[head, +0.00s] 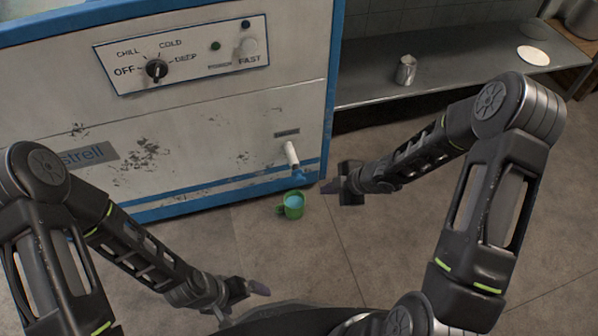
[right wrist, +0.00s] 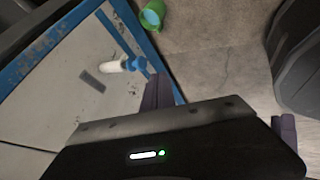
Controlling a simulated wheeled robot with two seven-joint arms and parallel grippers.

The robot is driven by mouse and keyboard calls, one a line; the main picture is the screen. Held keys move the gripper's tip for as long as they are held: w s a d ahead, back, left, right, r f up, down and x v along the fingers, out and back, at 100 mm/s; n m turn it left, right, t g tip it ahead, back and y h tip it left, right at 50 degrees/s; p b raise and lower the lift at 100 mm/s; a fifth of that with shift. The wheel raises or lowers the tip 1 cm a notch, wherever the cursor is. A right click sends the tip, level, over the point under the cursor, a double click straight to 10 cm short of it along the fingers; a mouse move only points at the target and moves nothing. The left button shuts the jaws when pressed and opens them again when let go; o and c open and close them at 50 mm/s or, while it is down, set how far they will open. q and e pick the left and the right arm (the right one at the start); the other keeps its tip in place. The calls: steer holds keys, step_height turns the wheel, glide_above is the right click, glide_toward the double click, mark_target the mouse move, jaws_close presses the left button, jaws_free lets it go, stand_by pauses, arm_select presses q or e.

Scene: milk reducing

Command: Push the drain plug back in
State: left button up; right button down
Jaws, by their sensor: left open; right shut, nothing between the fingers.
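A white drain spout (head: 291,154) sticks out low on the machine's front, near its right edge. A blue plug (head: 300,174) shows at the spout's lower end; I cannot tell how far it sits in. In the right wrist view the spout (right wrist: 112,66) and the blue plug (right wrist: 138,63) lie close to one purple finger. My right gripper (head: 331,186) is shut and empty, just right of the plug and apart from it in the head view. My left gripper (head: 243,302) is open and empty, low over the floor.
A green cup (head: 283,210) with pale blue contents stands on the floor below the spout; it also shows in the right wrist view (right wrist: 151,20). The machine (head: 200,130) has a control panel (head: 185,57). A metal shelf (head: 455,75) with a can (head: 406,70) stands behind.

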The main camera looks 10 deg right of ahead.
mark_target(299, 178)
steer(key=shift+s, duration=0.2)
steer(key=w+a+f+b, duration=0.2)
steer(key=w+a+f, duration=0.2)
steer(key=w+f, duration=0.4)
steer(key=shift+w+a+b, duration=0.15)
steer(key=shift+w+b, duration=0.1)
steer(key=shift+b, duration=0.05)
stand_by(0.4)
steer(key=shift+r, duration=0.1)
